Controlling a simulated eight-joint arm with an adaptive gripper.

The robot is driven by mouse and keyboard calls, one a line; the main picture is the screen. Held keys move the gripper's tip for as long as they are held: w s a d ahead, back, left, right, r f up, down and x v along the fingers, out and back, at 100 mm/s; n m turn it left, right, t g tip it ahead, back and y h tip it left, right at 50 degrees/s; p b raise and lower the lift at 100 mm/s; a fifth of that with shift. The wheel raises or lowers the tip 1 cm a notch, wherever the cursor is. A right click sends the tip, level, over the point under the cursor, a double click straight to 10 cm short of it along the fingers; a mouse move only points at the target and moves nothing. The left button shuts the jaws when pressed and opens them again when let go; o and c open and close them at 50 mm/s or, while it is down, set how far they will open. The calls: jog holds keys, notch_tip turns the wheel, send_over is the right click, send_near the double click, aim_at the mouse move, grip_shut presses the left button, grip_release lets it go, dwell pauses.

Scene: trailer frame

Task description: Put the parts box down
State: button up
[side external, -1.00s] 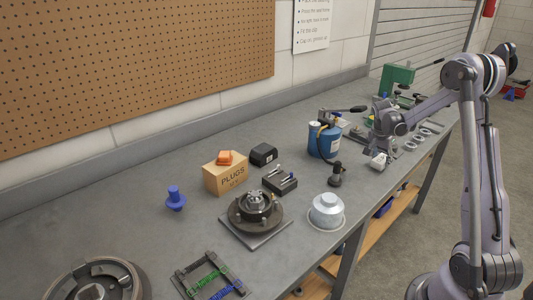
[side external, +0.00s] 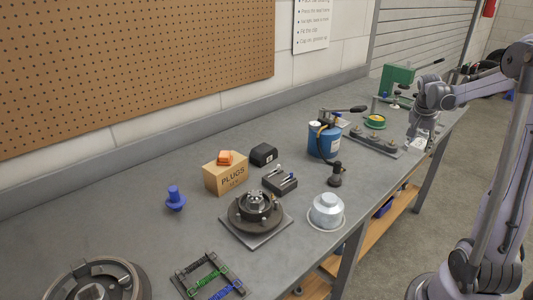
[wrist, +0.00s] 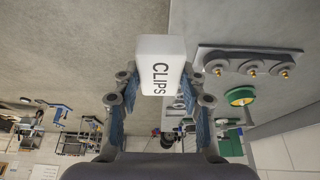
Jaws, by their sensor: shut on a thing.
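The parts box (wrist: 162,62) is a small white box marked CLIPS. My gripper (wrist: 163,100) is shut on it, with one finger on each side, in the wrist view. In the side external view, my gripper (side external: 421,138) is at the bench's front edge toward the far end, and only a small white part of the box (side external: 417,146) shows below it. In the wrist view the box overlaps the line of the bench edge. I cannot tell whether its underside touches the bench.
A grey plate with several domed mounts (side external: 375,140) lies beside the gripper. Behind it are a green and yellow round part (side external: 375,121) and a green press (side external: 397,78). A blue canister (side external: 324,140) stands nearer. Floor (wrist: 70,45) shows beyond the bench edge.

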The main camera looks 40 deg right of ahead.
jog(key=w+a+n+t+y, duration=0.25)
jog(key=w+a+n, duration=0.75)
jog(key=w+a, duration=1.8)
jog(key=w+a+n+t+y, duration=0.15)
jog(key=a+n, duration=0.65)
jog(key=a, duration=2.6)
jog(key=shift+t, duration=0.3)
jog(key=a+f, duration=0.2)
jog(key=a, duration=0.1)
jog(key=a+f, duration=0.2)
jog(key=a, duration=0.2)
jog(key=a+f, duration=0.2)
jog(key=a, duration=0.1)
jog(key=shift+w+a+f, duration=0.1)
jog(key=shift+a+f, duration=0.05)
jog(key=shift+a, duration=0.1)
jog(key=shift+a+f, duration=0.3)
jog(key=shift+f, duration=1.9)
jog(key=shift+f, duration=0.1)
